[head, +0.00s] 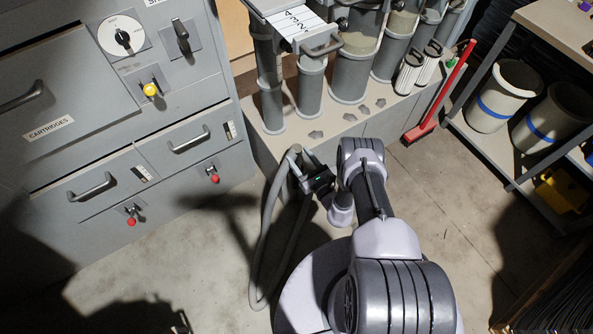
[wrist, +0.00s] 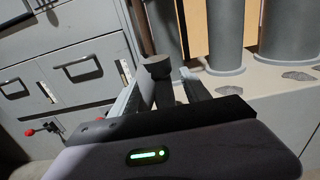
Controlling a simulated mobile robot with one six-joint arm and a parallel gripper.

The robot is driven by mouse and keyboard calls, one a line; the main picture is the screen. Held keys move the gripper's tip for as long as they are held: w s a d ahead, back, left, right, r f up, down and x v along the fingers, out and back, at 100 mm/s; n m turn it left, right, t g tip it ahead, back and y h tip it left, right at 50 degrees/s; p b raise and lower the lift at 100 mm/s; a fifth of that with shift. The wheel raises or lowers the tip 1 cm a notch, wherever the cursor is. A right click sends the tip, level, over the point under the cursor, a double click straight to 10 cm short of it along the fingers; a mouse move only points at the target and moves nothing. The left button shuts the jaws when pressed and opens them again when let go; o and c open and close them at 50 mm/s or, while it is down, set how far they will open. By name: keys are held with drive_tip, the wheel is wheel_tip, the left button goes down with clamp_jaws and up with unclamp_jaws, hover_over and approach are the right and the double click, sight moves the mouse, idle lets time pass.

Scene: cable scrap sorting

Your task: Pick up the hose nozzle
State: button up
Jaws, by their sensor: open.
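In the wrist view a dark nozzle with a wide round end (wrist: 157,67) stands between the fingers of my gripper (wrist: 164,80). The fingers are open, one on each side of it, and whether either touches it I cannot tell. In the head view my gripper (head: 304,162) is at the upper end of a grey hose (head: 267,215), in front of the low ledge. The hose hangs from there in a long loop towards the floor. The nozzle itself is small and partly hidden by the gripper in the head view.
A grey cabinet (head: 60,75) with drawer handles and red knobs stands at left. Upright grey tubes (head: 310,85) stand on the ledge (head: 345,122) behind. A red brush (head: 425,130) leans at right, beside a shelf with pale bins (head: 500,95). The floor at left is clear.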

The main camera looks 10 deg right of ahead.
drive_tip(key=shift+w+a+f, duration=0.15)
drive_tip(key=shift+w, duration=0.25)
drive_tip(key=shift+w+a+f, duration=0.1)
drive_tip(key=shift+w+a, duration=0.05)
drive_tip(key=shift+w, duration=0.25)
drive_tip(key=shift+w+r, duration=0.2)
drive_tip(key=shift+w, duration=0.1)
clamp_jaws()
idle(0.5)
